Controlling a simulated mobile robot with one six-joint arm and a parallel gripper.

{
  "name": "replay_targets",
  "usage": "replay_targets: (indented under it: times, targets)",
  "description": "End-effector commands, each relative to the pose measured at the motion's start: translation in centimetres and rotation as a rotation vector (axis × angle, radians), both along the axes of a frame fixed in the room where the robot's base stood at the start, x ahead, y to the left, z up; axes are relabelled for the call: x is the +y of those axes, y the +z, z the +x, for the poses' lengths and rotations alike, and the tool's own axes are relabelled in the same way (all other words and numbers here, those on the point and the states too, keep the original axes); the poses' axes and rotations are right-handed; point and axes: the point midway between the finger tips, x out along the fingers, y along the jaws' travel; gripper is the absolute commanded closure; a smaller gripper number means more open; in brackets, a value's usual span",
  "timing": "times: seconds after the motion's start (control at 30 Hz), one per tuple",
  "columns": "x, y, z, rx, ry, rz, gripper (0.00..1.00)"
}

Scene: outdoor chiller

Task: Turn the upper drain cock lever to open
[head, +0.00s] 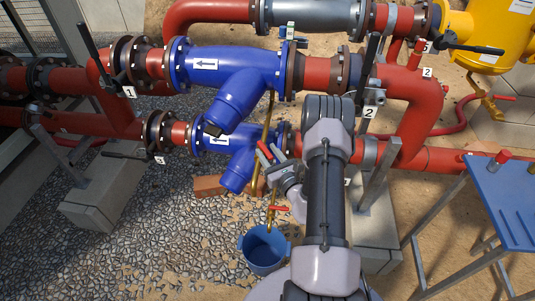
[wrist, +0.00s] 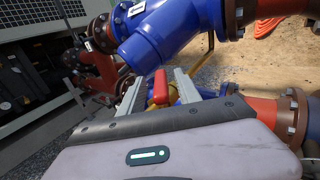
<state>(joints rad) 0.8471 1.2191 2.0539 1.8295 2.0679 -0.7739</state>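The upper blue strainer (head: 225,75) has a slanted leg, and a thin brass drain pipe (head: 268,115) runs down beside it. My gripper (head: 268,150) is at this pipe, below the upper strainer. In the wrist view my gripper (wrist: 158,82) is open, its two pale fingers apart. A red lever (wrist: 160,88) stands between them, with a visible gap on each side. The upper strainer (wrist: 160,35) is just beyond it. In the head view the fingers largely hide this lever. Another red lever (head: 281,208) sits lower on the brass pipe.
A blue bucket (head: 262,252) stands on the gravel under the pipe. The lower blue strainer (head: 238,165) is close to my gripper's left. Red pipes and flanges crowd behind. A blue table (head: 510,205) stands at the right.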

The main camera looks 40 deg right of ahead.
Motion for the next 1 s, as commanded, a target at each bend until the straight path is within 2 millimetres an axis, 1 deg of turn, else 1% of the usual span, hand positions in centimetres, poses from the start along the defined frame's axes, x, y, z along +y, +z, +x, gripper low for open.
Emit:
replay_targets:
  times: [0.1, 0.3, 0.47, 0.5, 1.0]
  targets:
    - [-0.1, 0.05, 0.42, -0.001, 0.0, 0.0, 0.6]
    - [-0.11, 0.06, 0.41, -0.001, -0.001, 0.0, 0.6]
    - [-0.1, 0.05, 0.39, 0.0, 0.0, 0.0, 0.91]
    - [-0.09, 0.05, 0.39, 0.0, 0.0, 0.0, 0.99]
    - [-0.08, 0.01, 0.36, 0.001, 0.0, 0.0, 1.0]
